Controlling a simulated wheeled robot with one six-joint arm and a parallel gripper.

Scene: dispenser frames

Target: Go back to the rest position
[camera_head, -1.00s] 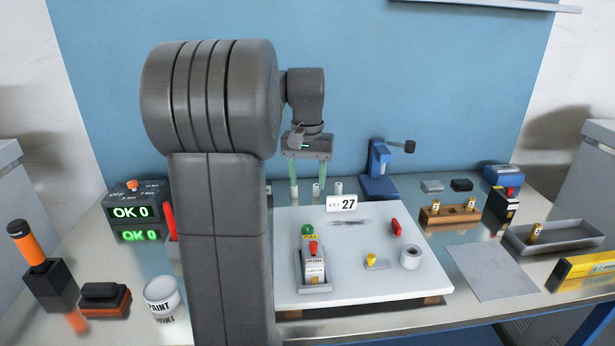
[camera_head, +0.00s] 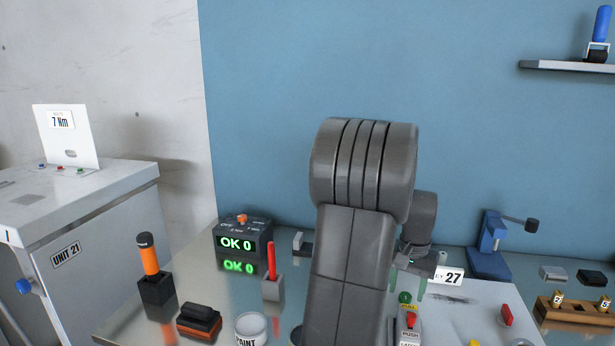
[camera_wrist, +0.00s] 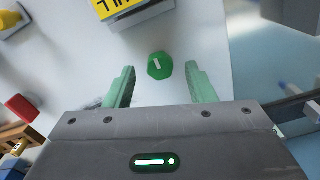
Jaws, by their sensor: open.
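My gripper (camera_wrist: 160,88) is open, its two green fingers apart in the wrist view. A green knob (camera_wrist: 160,66) with a white mark lies in view between and beyond the fingertips; I see no contact. In the head view my gripper (camera_head: 422,284) is partly hidden behind my arm, above the white board (camera_head: 470,298). The green knob (camera_head: 405,297) and a red-topped switch block (camera_head: 410,322) show just below it.
To the left are a display box (camera_head: 243,240), a red stick in a holder (camera_head: 272,286), a paint can (camera_head: 251,328) and an orange-handled tool (camera_head: 149,262).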

